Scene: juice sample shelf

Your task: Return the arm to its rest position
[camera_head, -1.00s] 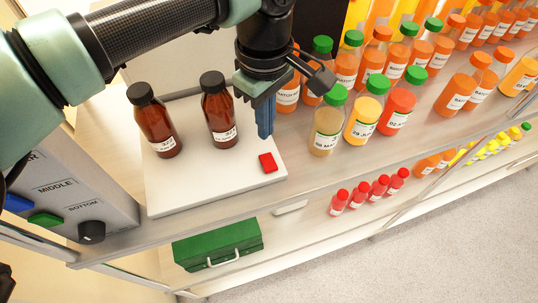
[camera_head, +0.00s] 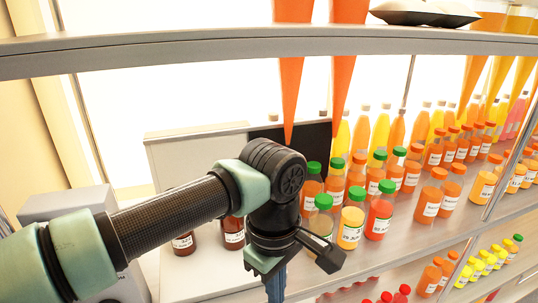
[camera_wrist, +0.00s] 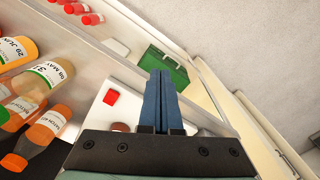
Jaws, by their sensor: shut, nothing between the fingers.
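My gripper (camera_head: 275,284) points down at the bottom of the head view, its blue fingers together and empty. The wrist view shows the shut fingers (camera_wrist: 160,95) with nothing between them. My arm reaches in from the left, above the shelf. Two brown bottles (camera_head: 184,244) stand just left of the gripper, the right one partly behind my arm.
Green-capped juice bottles (camera_head: 350,228) stand close to the gripper's right, with many orange bottles (camera_head: 432,200) beyond. A grey upper shelf (camera_head: 200,52) crosses above the arm. A green case (camera_wrist: 165,70) sits on a lower level. A grey control box (camera_head: 70,203) is at left.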

